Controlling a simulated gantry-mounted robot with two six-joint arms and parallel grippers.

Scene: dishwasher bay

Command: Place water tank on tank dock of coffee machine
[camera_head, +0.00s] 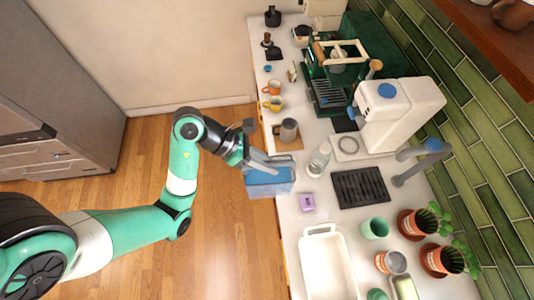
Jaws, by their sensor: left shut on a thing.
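The water tank (268,183) is a translucent blue box. My left gripper (266,163) is shut on it at its upper rim and holds it at the counter's left edge. Part of the tank's top is hidden by the gripper. The coffee machine (372,58) is dark green and stands at the far end of the counter, against the tiled wall. I cannot make out its tank dock clearly. My right gripper is not in view.
A white container with blue caps (408,105) stands between the tank and the wall. A white tray (326,262) lies at the near end.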

